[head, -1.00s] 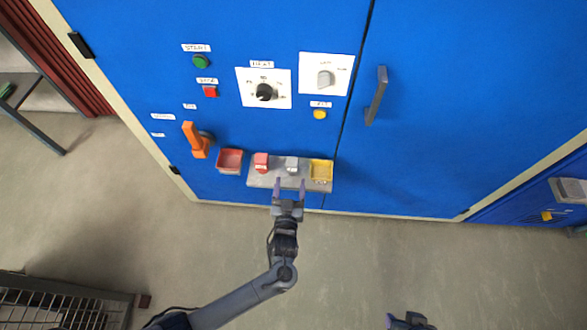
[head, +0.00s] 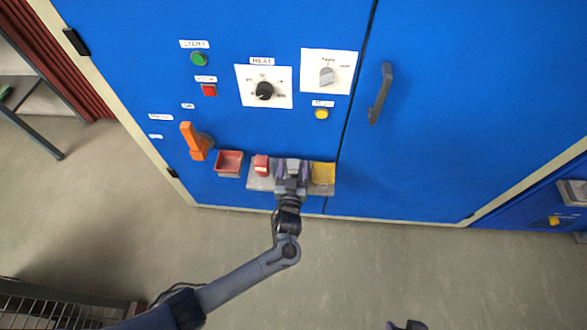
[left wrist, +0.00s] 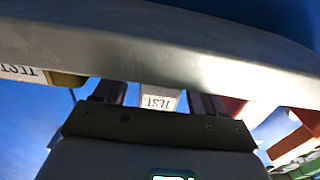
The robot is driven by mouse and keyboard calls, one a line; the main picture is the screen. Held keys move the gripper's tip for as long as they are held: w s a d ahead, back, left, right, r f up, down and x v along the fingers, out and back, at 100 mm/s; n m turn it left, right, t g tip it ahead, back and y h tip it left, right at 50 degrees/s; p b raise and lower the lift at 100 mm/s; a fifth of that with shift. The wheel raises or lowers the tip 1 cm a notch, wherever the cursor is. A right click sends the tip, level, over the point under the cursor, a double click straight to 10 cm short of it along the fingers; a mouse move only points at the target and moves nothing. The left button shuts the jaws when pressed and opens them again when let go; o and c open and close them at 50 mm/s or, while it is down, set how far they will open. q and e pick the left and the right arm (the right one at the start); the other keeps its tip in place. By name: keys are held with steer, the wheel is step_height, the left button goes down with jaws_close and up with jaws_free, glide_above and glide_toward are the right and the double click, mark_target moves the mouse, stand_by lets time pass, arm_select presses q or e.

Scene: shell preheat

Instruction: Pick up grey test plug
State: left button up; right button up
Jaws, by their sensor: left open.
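The grey test plug (head: 293,163) stands on the grey shelf (head: 260,183) on the blue cabinet front, between a red plug and a yellow bin. My left gripper (head: 292,172) is open, with its fingers on either side of the grey plug. In the left wrist view the plug's pale face (left wrist: 158,100), lettered TEST, shows between the two dark fingers. The shelf edge (left wrist: 160,60) crosses that view and hides part of the plug. I cannot tell whether the fingers touch it. My right gripper (head: 407,325) barely shows at the bottom edge, and its jaws cannot be made out.
The red plug (head: 261,165) is close on the left and the yellow bin (head: 323,173) close on the right. A red bin (head: 229,163) and an orange lever (head: 193,141) are further left. Knobs and buttons are above. The floor in front is clear.

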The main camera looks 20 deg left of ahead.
arm_select(q)
steer(key=c, duration=1.1)
steer(key=shift+r, duration=0.1)
